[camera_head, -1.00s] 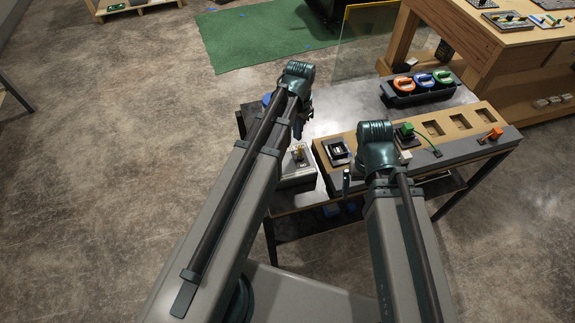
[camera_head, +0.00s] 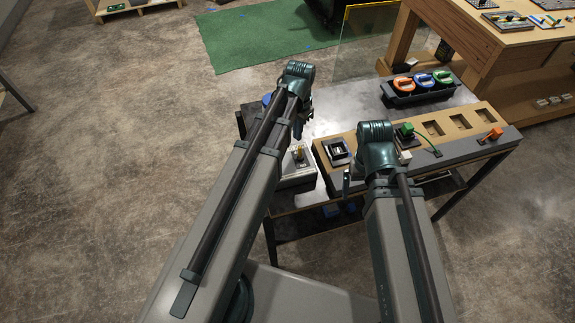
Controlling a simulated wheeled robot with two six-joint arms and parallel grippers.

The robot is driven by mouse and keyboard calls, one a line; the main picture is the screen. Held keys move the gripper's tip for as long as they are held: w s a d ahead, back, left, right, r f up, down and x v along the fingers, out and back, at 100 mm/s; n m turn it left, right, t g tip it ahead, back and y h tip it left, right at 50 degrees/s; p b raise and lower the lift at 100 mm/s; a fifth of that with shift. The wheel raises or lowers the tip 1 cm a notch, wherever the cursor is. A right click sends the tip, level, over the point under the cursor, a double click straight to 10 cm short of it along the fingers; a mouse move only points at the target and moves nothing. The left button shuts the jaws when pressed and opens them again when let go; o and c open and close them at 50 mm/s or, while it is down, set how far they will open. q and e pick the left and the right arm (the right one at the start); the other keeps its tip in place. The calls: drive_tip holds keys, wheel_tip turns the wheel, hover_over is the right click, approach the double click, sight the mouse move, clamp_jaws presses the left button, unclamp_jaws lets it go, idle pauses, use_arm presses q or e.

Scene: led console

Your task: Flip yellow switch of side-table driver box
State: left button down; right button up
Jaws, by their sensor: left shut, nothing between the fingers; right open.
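The driver box (camera_head: 298,177) is a pale grey box at the left end of the side table. A small yellow switch (camera_head: 299,152) stands up on its top; which way it is set is too small to tell. My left gripper (camera_head: 298,131) is shut and empty, just above and behind the switch in the picture. Whether it touches the switch I cannot tell. My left arm hides part of the box's left side. My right gripper (camera_head: 347,184) is open and empty, right of the box, in front of the wooden console's near edge.
The wooden console (camera_head: 463,146) with sockets and modules fills the right of the side table. A green plug (camera_head: 406,130) and an orange plug (camera_head: 494,133) sit on it. A dark tray (camera_head: 402,98) with coloured spools stands behind. A clear panel (camera_head: 362,45) rises beyond.

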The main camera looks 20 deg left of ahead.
sight(300, 144)
use_arm(q)
drive_tip(key=shift+f, duration=0.2)
idle(0.4)
drive_tip(key=shift+f+b, duration=1.2)
drive_tip(key=shift+b, duration=0.25)
drive_tip(key=shift+f, duration=0.1)
drive_tip(key=shift+s+d, duration=0.15)
drive_tip(key=shift+s, duration=0.1)
drive_tip(key=shift+s+d, duration=0.45)
drive_tip(key=shift+s, duration=0.25)
wheel_tip(300, 144, up, 7)
drive_tip(key=p, duration=0.7)
drive_tip(key=shift+w+a, duration=0.2)
drive_tip(key=shift+w, duration=0.2)
